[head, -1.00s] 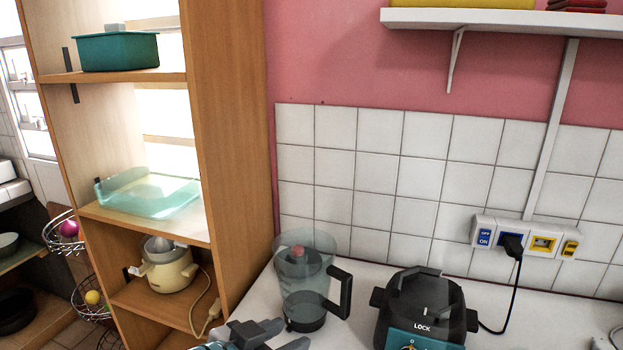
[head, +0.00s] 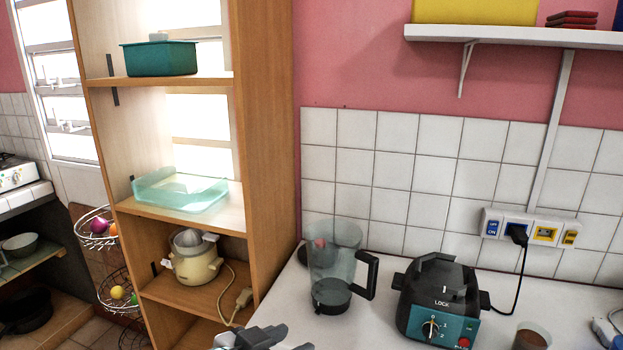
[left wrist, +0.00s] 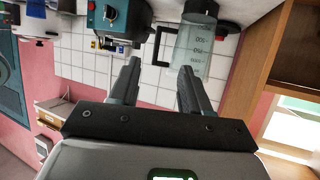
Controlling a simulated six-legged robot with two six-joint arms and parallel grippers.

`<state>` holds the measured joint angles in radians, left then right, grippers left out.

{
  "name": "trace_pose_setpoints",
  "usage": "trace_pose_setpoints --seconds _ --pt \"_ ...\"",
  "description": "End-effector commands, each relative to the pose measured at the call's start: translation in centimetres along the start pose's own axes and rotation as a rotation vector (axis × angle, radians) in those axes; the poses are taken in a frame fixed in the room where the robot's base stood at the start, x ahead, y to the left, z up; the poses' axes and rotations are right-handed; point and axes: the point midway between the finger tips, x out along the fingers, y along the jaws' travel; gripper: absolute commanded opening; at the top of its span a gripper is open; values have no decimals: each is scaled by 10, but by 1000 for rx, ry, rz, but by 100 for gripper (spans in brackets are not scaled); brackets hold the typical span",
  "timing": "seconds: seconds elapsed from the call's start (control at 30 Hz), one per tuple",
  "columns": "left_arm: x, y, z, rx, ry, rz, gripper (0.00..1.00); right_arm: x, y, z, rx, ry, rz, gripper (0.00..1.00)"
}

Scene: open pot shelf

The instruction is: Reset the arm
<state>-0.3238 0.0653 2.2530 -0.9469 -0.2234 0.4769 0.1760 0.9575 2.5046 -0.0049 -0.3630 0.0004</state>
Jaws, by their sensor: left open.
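My left gripper (head: 252,337) shows at the bottom edge of the head view, in front of the counter, with only its tip end in frame. In the left wrist view its two fingers (left wrist: 157,88) stand apart with nothing between them, so it is open and empty. The wrist picture is turned over, with the counter things at its top. A clear jug (head: 335,262) with a black handle stands on the counter beyond the gripper; it also shows in the left wrist view (left wrist: 196,52). My right gripper is in neither view.
A wooden shelf (head: 262,150) stands left of the counter. It holds a teal container (head: 160,58), a glass dish (head: 180,192) and a cream juicer (head: 195,262). A blender base (head: 440,300) stands right of the jug, and a brown cup (head: 532,336) is at the lower right. A white wall shelf (head: 510,36) hangs above.

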Motion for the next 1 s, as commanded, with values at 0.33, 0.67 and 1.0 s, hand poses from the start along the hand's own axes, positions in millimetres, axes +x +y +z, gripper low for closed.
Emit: trace_pose_setpoints --seconds 0.33,0.67,1.0 --pt "31 -33 88 -150 -208 -25 47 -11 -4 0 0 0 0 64" --pt "38 -21 252 -545 -537 -48 47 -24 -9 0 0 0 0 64" --pt "-28 67 422 -1007 -953 -182 47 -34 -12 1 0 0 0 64"
